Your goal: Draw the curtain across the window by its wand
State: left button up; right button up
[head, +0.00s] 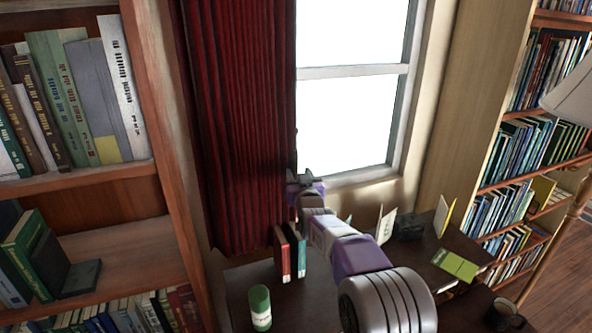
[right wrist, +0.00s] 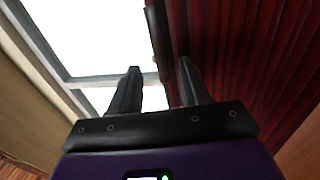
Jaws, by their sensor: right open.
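The dark red curtain (head: 238,120) hangs in folds and is gathered at the left side of the bright window (head: 352,110). My right gripper (head: 306,179) is at the curtain's right edge, in front of the lower window. In the right wrist view my right gripper (right wrist: 160,78) has its two dark fingers apart. A thin dark upright strip (right wrist: 157,40), which looks like the wand, runs along the edge of the curtain (right wrist: 235,50) and ends between the fingertips. I cannot tell whether the fingers touch it. The wand is not clear in the head view. My left gripper is not in view.
A desk (head: 235,287) below the window holds upright books (head: 290,252), a green cylinder (head: 260,307), cards and a dark mug (head: 506,315). A bookcase (head: 165,110) stands close on the left. Bookshelves and a lamp (head: 575,95) are at right.

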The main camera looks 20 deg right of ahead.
aim_at(295, 166)
jog(key=shift+p+x, duration=0.3)
jog(key=shift+x, duration=2.15)
grip_shut()
